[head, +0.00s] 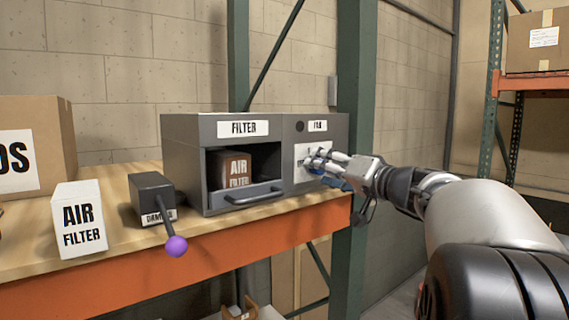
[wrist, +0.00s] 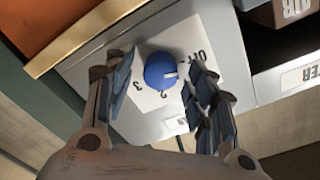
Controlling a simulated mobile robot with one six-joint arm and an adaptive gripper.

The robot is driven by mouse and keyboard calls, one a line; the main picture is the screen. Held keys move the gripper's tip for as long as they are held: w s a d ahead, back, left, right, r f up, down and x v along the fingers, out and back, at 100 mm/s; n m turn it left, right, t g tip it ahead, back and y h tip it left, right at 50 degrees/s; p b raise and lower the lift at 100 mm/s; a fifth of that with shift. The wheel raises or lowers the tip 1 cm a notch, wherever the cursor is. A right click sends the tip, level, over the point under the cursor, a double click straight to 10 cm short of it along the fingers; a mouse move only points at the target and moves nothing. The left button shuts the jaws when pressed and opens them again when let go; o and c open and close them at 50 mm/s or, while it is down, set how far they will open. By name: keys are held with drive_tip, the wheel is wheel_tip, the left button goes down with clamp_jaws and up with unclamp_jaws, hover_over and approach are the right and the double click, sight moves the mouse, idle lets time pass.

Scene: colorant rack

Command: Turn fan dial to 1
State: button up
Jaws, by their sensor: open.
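The blue fan dial (wrist: 159,70) sits on a white plate (wrist: 150,104) marked OFF, 2 and 3 in the wrist view. A pale pointer mark on the dial faces right, on the side of the OFF label. The 1 mark is not clearly readable. My gripper (wrist: 160,80) is open, with one finger on each side of the dial; whether they touch it I cannot tell. In the head view, my gripper (head: 320,162) is at the front of the fan panel (head: 318,127) and hides most of the dial.
The grey filter box (head: 184,165) is left of the fan panel, with a box marked AIR FILTER (head: 236,170) inside. A damper lever with a purple knob (head: 176,246) and a white AIR FILTER box (head: 80,218) stand farther left. A green post (head: 357,75) rises behind.

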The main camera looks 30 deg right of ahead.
drive_tip(key=shift+w, duration=0.1)
drive_tip(key=c, duration=1.1)
drive_tip(key=shift+m+b, duration=0.3)
drive_tip(key=m+b, duration=0.2)
drive_tip(key=m, duration=0.6)
drive_tip(key=shift+m, duration=0.4)
drive_tip(key=o, duration=1.1)
